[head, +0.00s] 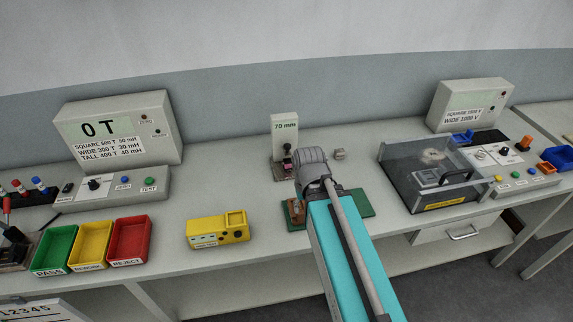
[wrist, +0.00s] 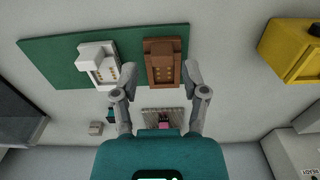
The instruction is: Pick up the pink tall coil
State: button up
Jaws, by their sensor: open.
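A small pink thing (wrist: 164,120), likely the pink tall coil, shows in the wrist view on a grey base between my finger links. It is partly cut off by my gripper body, so its height cannot be told. In the head view a small pink spot (head: 287,148) shows at the front of the 70 mm stand (head: 284,128). My gripper (head: 311,165) is in front of and right of that stand, hiding part of its base. In the wrist view my gripper (wrist: 152,78) is open, with nothing held; its fingertips are near a brown connector block (wrist: 163,62).
A green mat (wrist: 55,62) carries the brown block and a white block (wrist: 97,60). A small grey block (head: 340,155) lies right of my gripper. A yellow box (head: 217,230) and a clear-covered tester (head: 430,172) flank the area. Green, yellow and red bins (head: 130,240) stand left.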

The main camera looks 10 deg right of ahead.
jog(key=shift+o, duration=0.9)
jog(key=shift+a, duration=0.1)
jog(key=shift+o, duration=1.1)
jog(key=shift+w, duration=0.4)
jog(key=t+p, duration=0.2)
jog(key=t, duration=0.4)
send_near(288, 161)
jog(key=v, duration=0.4)
jog(key=shift+a+r, duration=0.1)
jog(key=shift+r, duration=0.05)
jog(key=shift+b, duration=0.35)
jog(key=b+x, duration=0.7)
jog(key=x, duration=0.1)
jog(key=shift+w+f, duration=0.15)
jog(key=shift+f, duration=0.15)
jog(key=b+x, duration=0.3)
jog(key=shift+f, duration=0.15)
jog(key=shift+b+x, duration=0.95)
jog(key=shift+x, duration=0.05)
